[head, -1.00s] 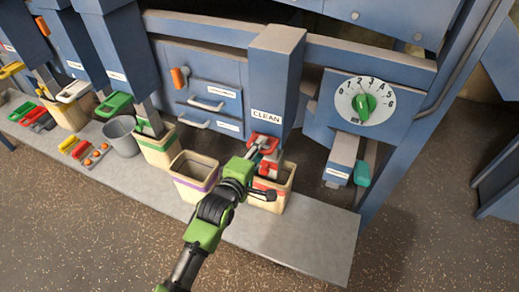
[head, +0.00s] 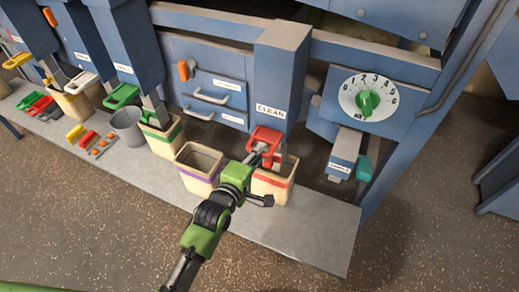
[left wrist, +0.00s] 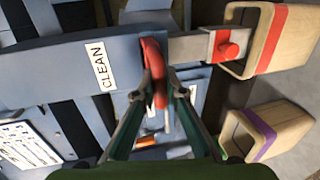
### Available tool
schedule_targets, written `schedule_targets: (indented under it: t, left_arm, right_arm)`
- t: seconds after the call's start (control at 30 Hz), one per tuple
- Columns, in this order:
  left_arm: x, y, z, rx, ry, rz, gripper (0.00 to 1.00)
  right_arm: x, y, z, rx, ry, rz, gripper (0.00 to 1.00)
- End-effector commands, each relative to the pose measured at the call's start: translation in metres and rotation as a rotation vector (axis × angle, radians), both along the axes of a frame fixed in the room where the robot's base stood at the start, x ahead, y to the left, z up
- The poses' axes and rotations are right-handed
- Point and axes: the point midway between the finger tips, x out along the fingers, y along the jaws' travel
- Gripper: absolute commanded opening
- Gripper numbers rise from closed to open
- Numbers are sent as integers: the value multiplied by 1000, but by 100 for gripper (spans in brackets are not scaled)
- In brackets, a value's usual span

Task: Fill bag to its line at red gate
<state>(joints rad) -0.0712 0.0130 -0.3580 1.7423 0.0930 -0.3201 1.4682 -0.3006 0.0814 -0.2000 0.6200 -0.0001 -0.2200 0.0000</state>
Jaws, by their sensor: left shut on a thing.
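The red gate handle (head: 267,137) is on the blue chute labelled CLEAN (head: 281,85). My left gripper (head: 260,154) is shut on this handle. In the left wrist view the red handle (left wrist: 152,58) sits between the fingertips of the gripper (left wrist: 160,88). A tan bag with a red band (head: 272,188) stands under the chute. It shows at the upper right of the left wrist view (left wrist: 292,42), beside a red knob on a grey spout. How full this bag is cannot be made out. My right gripper is not in view.
A purple-banded bag (head: 198,174) stands open just left of the red-banded one. A green-banded bag (head: 163,138) and a grey bucket (head: 128,127) are farther left. A numbered dial (head: 366,98) and a teal handle (head: 363,168) are at right. The shelf's right front (head: 325,235) is clear.

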Motion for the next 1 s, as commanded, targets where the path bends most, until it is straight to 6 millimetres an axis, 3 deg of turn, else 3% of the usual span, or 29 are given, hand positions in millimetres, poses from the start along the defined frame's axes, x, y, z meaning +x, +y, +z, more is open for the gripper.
schedule_targets:
  t: [0.03,0.07,0.1,0.53,1.0]
  left_arm:
    - [0,0,-1,1,3,0,19]
    - [0,0,-1,1,2,0,27]
    - [0,0,-1,1,2,0,28]
    - [-7,3,1,0,1,1,28]
    - [-86,36,19,0,3,1,28]
  right_arm:
    - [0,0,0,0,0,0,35]
    - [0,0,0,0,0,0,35]
    - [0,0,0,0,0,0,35]
    - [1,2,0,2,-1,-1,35]
    - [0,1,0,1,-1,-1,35]
